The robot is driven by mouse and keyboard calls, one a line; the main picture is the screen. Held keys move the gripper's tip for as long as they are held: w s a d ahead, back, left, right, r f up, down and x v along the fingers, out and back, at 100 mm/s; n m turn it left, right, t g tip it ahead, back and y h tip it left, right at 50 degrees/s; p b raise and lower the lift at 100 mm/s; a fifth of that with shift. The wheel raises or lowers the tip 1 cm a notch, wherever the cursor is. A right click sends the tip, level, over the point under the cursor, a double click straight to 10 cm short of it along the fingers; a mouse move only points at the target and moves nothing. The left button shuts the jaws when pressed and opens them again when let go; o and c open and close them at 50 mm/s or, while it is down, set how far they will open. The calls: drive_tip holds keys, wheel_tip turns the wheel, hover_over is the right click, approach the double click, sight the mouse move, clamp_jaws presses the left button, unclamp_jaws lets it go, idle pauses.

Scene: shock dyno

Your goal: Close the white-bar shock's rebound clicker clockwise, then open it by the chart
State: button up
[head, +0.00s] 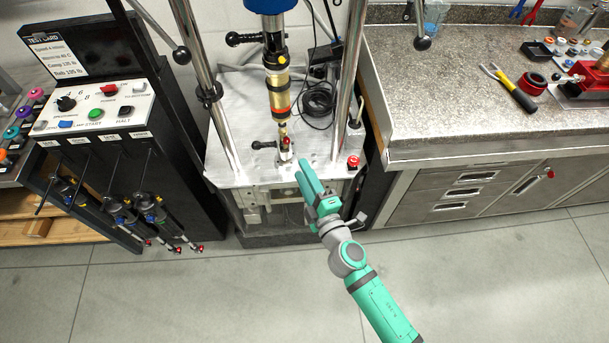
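A shock (279,95) with a gold body stands upright in the dyno frame, under a blue cylinder (270,5). A small red part (285,141) shows near its lower end; I cannot tell whether it is the rebound clicker. No white bar can be made out on this shock. More shocks (160,220) hang on the rack at the left, too small to tell their bar colours. My gripper (303,168) is in front of the dyno, to the lower right of the mounted shock's foot and apart from it. Whether its fingers are open is unclear.
A test card (58,50) stands above a control panel (95,108) at the left. Chrome columns (347,80) flank the shock. A red button (352,161) sits on the dyno's right front. A bench (450,100) with tools stands right. The front floor is clear.

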sight(288, 142)
drive_tip(key=shift+s, duration=0.2)
drive_tip(key=shift+d, duration=0.1)
drive_tip(key=shift+w+a+m+y, duration=0.1)
drive_tip(key=shift+w+a+m, duration=0.45)
drive_tip(key=shift+w+m, duration=1.75)
drive_tip(key=shift+w+a+m+y, duration=0.1)
drive_tip(key=shift+w+a+m, duration=0.8)
drive_tip(key=shift+m, duration=2.45)
drive_tip(key=shift+w+a+m+y, duration=0.1)
drive_tip(key=shift+w+a+m, duration=0.15)
drive_tip(key=shift+w+m, duration=2.2)
drive_tip(key=shift+s+m, duration=0.4)
drive_tip(key=shift+c, duration=0.6)
clamp_jaws()
